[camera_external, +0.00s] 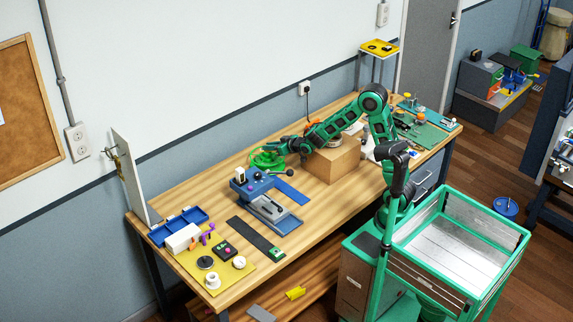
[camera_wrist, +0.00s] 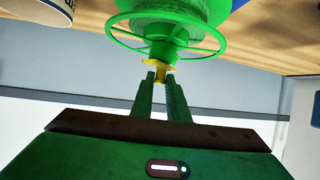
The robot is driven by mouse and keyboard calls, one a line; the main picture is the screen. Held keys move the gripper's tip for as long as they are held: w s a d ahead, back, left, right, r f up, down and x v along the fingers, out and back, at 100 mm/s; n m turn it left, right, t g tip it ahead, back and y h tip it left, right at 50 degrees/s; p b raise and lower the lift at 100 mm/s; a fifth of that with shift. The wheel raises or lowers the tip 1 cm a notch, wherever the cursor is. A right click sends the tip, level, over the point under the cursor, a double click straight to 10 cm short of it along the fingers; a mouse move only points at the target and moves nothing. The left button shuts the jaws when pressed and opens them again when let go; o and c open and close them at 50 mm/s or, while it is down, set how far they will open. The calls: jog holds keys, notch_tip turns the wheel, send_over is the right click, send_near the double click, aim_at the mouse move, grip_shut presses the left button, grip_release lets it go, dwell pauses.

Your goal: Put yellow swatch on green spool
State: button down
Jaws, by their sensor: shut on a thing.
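My gripper (camera_wrist: 158,77) is shut on a small yellow piece, the yellow swatch (camera_wrist: 156,66), held at the fingertips in the wrist view. The green spool (camera_wrist: 168,42) is straight beyond the fingertips, with its open ringed flange and wound middle showing. The swatch overlaps the spool's near end in that view; I cannot tell whether they touch. In the external view the green spool (camera_external: 266,158) stands on the workbench near the wall, and my gripper (camera_external: 281,148) is beside it on the right. The swatch is too small to make out there.
A cardboard box (camera_external: 333,161) stands under my forearm. A blue fixture (camera_external: 252,185) and blue strip (camera_external: 291,191) lie in front of the spool. A dark strap (camera_external: 256,238), yellow mat (camera_external: 238,277) and blue tray (camera_external: 179,226) are at the near left.

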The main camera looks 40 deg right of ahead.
jog(key=c, duration=1.7)
grip_release()
jog(key=v, duration=1.2)
